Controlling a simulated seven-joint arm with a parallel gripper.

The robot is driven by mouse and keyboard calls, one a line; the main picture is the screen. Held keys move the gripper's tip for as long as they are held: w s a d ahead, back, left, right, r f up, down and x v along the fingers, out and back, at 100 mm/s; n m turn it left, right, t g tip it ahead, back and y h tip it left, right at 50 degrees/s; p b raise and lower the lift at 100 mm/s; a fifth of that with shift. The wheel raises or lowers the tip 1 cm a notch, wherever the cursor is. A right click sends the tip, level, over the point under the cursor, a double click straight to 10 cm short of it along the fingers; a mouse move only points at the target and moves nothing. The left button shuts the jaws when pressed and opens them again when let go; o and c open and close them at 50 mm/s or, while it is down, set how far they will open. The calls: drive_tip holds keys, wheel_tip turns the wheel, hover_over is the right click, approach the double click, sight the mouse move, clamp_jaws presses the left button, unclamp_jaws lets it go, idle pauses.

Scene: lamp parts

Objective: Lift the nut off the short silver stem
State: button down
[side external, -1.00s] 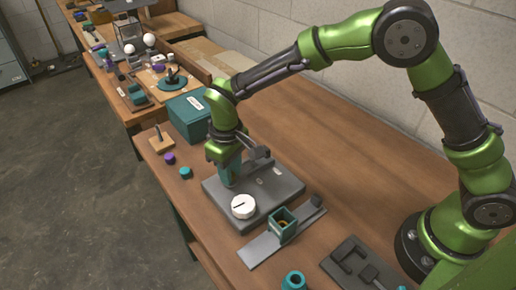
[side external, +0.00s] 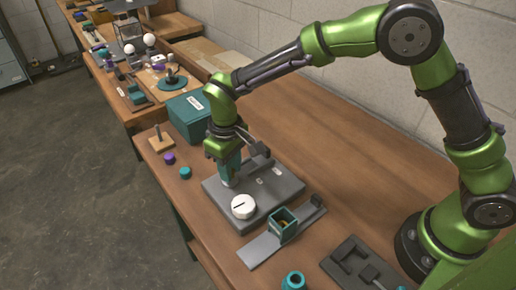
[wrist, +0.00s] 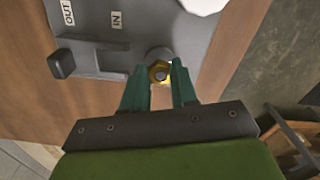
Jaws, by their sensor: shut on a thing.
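The brass nut (wrist: 159,72) shows between my fingertips in the wrist view, with a grey centre. A short silver-grey round part, likely the stem (wrist: 158,53), shows just beyond it. My gripper (wrist: 160,88) has teal fingers, one on each side of the nut, and is shut on it. In the side view my gripper (side external: 229,184) points down over the grey plate (side external: 285,190), behind the white dial. The fingers hide the nut and stem there. I cannot tell whether the nut is clear of the stem.
The white slotted dial (side external: 243,206) stands close to my fingers. A teal square holder (side external: 283,226) on a grey strip is in front. A teal box (side external: 189,115) stands behind. Purple (side external: 169,159) and teal (side external: 185,172) caps lie left. The bench at right is mostly clear.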

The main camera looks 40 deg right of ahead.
drive_tip(key=shift+r, duration=0.4)
drive_tip(key=shift+r, duration=1.4)
drive_tip(key=shift+r, duration=2)
